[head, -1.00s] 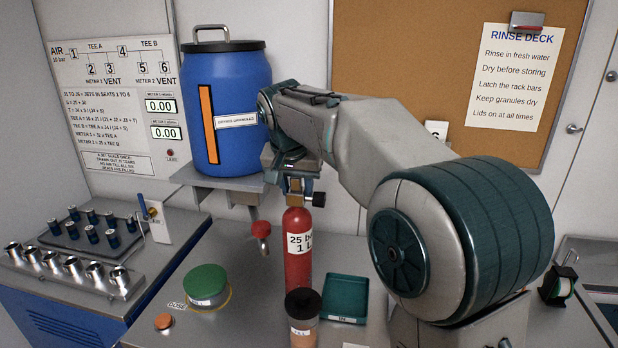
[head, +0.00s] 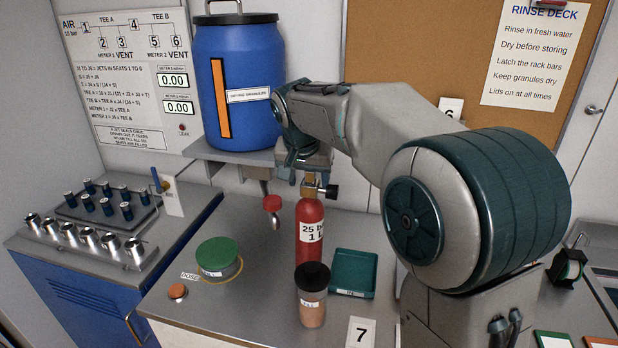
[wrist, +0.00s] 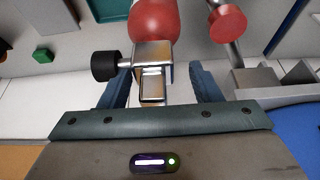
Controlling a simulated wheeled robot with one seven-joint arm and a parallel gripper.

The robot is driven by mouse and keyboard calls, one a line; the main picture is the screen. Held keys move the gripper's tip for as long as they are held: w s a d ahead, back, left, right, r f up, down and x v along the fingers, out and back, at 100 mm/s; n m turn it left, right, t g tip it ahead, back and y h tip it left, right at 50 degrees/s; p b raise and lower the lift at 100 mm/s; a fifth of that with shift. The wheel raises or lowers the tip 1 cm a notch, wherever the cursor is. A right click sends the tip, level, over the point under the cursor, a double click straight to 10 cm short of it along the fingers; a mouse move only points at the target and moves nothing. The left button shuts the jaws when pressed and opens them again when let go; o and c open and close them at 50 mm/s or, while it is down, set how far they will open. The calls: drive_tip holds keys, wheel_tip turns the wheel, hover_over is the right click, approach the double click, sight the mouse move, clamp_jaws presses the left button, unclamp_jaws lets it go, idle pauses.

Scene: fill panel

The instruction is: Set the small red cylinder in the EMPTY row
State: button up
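The small red cylinder (head: 309,235), marked 25 bar and 1 L, stands upright on the steel bench. Its metal valve (head: 311,188) has a black knob to the right in the head view. My gripper (wrist: 160,80) is above the cylinder, pointing down. In the wrist view its blue fingers stand on both sides of the valve (wrist: 152,75), with gaps showing, so it looks open. The cylinder's red shoulder (wrist: 157,18) shows beyond the valve. In the head view the fingers are mostly hidden by the wrist. No row marked EMPTY can be made out.
A red-knobbed fitting (head: 272,205) hangs close left of the cylinder. A dark-lidded jar (head: 312,300) and a teal tray (head: 352,275) stand in front and right. A green-lidded tub (head: 218,258) is left. A blue drum (head: 235,130) sits on a shelf behind.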

drive_tip(key=shift+r, duration=0.4)
drive_tip(key=v, duration=1.1)
drive_tip(key=shift+s, duration=0.3)
